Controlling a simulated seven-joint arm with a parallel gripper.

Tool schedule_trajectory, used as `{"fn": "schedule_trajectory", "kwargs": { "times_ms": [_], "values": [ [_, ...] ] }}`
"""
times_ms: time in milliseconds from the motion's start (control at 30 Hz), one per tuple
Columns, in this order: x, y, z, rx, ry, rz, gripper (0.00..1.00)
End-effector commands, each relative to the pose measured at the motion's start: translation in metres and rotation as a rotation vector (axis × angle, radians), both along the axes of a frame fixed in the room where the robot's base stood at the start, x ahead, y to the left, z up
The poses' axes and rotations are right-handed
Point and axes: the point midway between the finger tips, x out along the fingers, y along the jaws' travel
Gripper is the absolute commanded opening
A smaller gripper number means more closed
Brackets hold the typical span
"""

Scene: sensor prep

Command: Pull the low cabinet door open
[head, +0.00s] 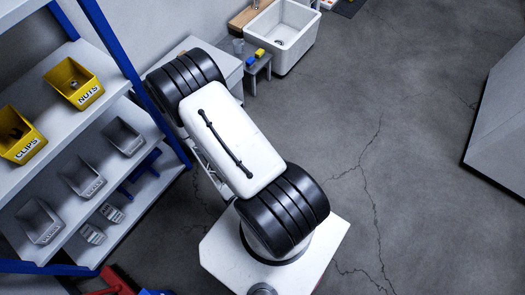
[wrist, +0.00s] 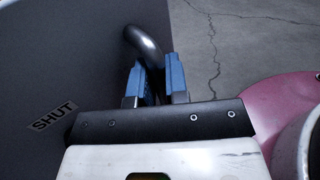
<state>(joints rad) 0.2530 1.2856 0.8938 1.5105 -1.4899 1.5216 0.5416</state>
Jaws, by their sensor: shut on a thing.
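In the wrist view a dark grey door panel (wrist: 50,60) fills the left side, with a label reading "SHUT" (wrist: 54,114) on it. A curved metal handle (wrist: 143,42) stands out from the panel. My gripper (wrist: 155,82) has its two blue fingers closed on either side of the handle bar, gripping it. The lower part of the handle is hidden between the fingers. In the head view a low pale cabinet (head: 232,68) shows partly behind my arm; its front, the handle and my gripper are hidden there.
A shelf rack (head: 95,55) with blue posts stands at the left, holding yellow bins (head: 72,82) and grey bins. A small stool (head: 258,68) and a white sink (head: 283,38) stand right of the cabinet. The cracked concrete floor (head: 400,130) is open to the right.

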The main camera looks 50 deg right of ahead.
Motion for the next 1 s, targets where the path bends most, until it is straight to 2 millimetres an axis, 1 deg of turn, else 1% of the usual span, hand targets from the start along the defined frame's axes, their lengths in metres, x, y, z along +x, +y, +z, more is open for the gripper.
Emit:
{"fn": "schedule_trajectory", "kwargs": {
  "times_ms": [167, 633, 800, 1000],
  "values": [
    [0.0, 0.007, 0.0, 0.0, 0.001, -0.013, 0.0],
    [-0.002, 0.039, 0.001, -0.001, 0.0, -0.083, 0.0],
    [-0.003, 0.044, 0.0, -0.001, -0.002, -0.096, 0.0],
    [-0.003, 0.044, 0.0, -0.001, -0.002, -0.097, 0.0]
  ]
}}
